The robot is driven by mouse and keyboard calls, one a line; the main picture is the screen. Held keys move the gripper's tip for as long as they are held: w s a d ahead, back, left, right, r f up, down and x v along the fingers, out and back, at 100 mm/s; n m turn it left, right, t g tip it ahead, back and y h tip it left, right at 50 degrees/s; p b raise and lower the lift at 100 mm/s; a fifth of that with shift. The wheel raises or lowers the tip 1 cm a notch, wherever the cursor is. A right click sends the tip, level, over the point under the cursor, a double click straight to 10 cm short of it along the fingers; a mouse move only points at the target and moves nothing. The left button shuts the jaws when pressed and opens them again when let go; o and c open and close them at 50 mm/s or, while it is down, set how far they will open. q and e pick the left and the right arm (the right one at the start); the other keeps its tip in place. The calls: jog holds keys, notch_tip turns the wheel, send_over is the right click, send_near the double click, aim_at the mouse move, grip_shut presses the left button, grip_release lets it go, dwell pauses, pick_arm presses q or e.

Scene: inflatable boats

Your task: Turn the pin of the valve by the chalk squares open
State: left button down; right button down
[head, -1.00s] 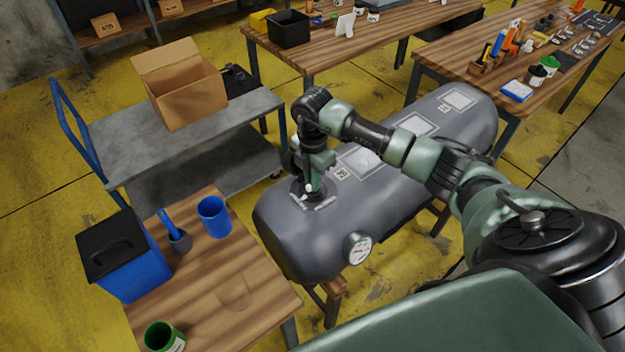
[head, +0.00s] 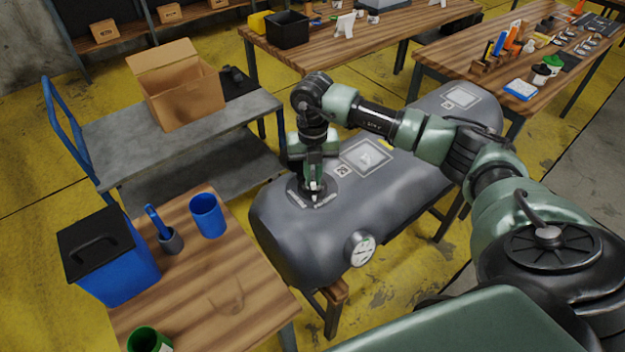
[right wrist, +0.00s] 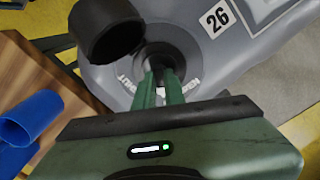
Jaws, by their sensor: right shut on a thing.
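The valve (head: 325,196) is a dark round fitting on top of the grey boat tube (head: 290,245), near its left end. In the right wrist view the valve (right wrist: 180,48) has a dark round centre in a grey ring with white lettering. My right gripper (head: 315,190) points down at the valve. Its green fingers, also in the right wrist view (right wrist: 163,78), are shut on the pin at the valve's centre and hide most of it. Chalk squares (head: 461,97) are drawn along the tube; one (head: 367,157) lies just right of the valve. My left gripper is out of view.
A dark round cap (right wrist: 105,32) is beside the valve. A gauge (head: 360,248) is on the tube's front. A wooden table (head: 255,285) with a blue cooler (head: 125,280) stands at left. A trolley (head: 130,135) with a cardboard box (head: 182,95) is behind.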

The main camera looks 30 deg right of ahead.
aim_at(314, 179)
jog(key=n+b, duration=0.2)
jog(key=n, duration=0.1)
jog(key=shift+f, duration=0.1)
jog(key=shift+d+n+b, duration=0.1)
jog(key=shift+n+b, duration=0.55)
jog(key=shift+n, duration=0.95)
jog(key=c, duration=1.5)
grip_release()
notch_tip(314, 179, up, 8)
jog(key=shift+r+b, duration=0.1)
jog(key=shift+b, duration=0.6)
